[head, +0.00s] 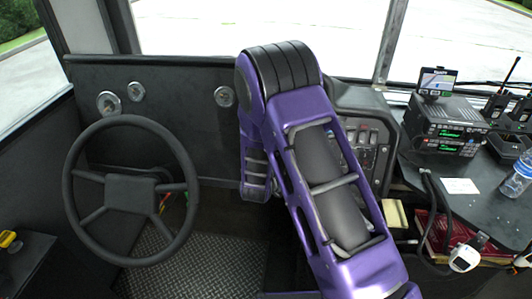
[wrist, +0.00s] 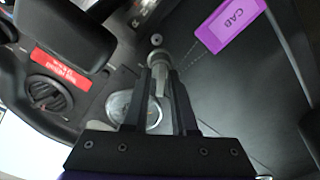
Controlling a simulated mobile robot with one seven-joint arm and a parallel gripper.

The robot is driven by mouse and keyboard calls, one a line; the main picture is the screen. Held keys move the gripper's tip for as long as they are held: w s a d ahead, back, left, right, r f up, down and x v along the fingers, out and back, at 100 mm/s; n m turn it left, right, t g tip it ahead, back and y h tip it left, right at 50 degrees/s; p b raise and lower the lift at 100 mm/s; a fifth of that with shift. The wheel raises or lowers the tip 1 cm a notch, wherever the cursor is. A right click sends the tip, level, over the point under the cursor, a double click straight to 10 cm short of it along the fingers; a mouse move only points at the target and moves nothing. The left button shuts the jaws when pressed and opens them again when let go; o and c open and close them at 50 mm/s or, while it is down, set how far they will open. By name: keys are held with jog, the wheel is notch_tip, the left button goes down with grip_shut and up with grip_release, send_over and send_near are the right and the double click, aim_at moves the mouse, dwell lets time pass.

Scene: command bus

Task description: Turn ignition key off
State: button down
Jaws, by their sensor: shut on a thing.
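In the wrist view my gripper (wrist: 160,78) is shut on a silver ignition key (wrist: 157,60) at the dark dash panel. The key's lower part is hidden between the fingers, so I cannot tell its exact turn angle. A purple tag (wrist: 228,24) marked CAB hangs from a thin chain that runs toward the key. In the head view the key, the tag and my gripper are hidden behind my purple arm.
A black steering wheel (head: 130,190) stands left of my arm. A switch panel (head: 368,145) is close on its right. A radio unit (head: 442,125) and a water bottle (head: 518,175) are on the right counter. A red label (wrist: 67,68) and air vent (wrist: 52,91) lie left of my gripper.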

jog(key=c, duration=1)
grip_release()
jog(key=p+v, duration=0.1)
jog(key=v, duration=1.6)
jog(key=shift+s, duration=0.25)
